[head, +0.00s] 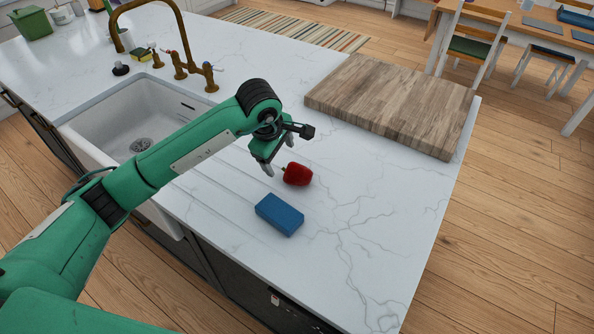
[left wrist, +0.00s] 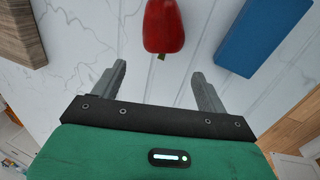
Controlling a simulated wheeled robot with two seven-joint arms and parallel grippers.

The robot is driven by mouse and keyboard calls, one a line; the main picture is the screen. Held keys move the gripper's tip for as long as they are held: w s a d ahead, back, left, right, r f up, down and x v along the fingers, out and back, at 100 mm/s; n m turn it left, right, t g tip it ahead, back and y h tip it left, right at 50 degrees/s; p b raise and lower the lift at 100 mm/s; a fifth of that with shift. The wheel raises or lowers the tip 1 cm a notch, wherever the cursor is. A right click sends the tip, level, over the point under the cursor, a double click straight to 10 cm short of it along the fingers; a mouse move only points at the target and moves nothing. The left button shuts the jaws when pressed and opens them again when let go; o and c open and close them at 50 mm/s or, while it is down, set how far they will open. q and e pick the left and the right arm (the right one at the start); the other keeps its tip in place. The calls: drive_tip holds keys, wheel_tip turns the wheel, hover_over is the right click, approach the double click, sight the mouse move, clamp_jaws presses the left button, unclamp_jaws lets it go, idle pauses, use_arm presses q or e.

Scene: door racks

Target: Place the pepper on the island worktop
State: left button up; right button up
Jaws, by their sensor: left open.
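A red pepper (head: 298,174) with a dark stem lies on the white marbled island worktop (head: 345,185), just behind a blue block. My left gripper (head: 272,158) is open and empty just above and to the left of the pepper. In the left wrist view the pepper (left wrist: 163,26) lies beyond the fingertips, roughly in line with the gap between the two fingers (left wrist: 158,74). The pepper does not appear to be touched by either finger. My right gripper is not in view.
A blue block (head: 279,215) lies close in front of the pepper. A wooden board (head: 395,103) is at the back right. A white sink (head: 100,112) with a brass tap (head: 178,62) is at left. The worktop right of the pepper is clear.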

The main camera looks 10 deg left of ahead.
sight(285, 169)
use_arm(q)
drive_tip(key=shift+f, duration=0.3)
drive_tip(key=shift+w+d+f+p, duration=0.15)
drive_tip(key=shift+d+f+p, duration=0.05)
drive_tip(key=shift+f+p, duration=0.35)
drive_tip(key=p+x, duration=0.1)
drive_tip(key=x, duration=0.2)
drive_tip(key=shift+d+f, duration=0.1)
drive_tip(key=shift+d, duration=0.05)
drive_tip(key=shift+w+f+p, duration=0.1)
drive_tip(key=shift+f+p, duration=0.2)
drive_tip(key=shift+f, duration=0.2)
drive_tip(key=c, duration=1.1)
drive_tip(key=shift+r, duration=0.15)
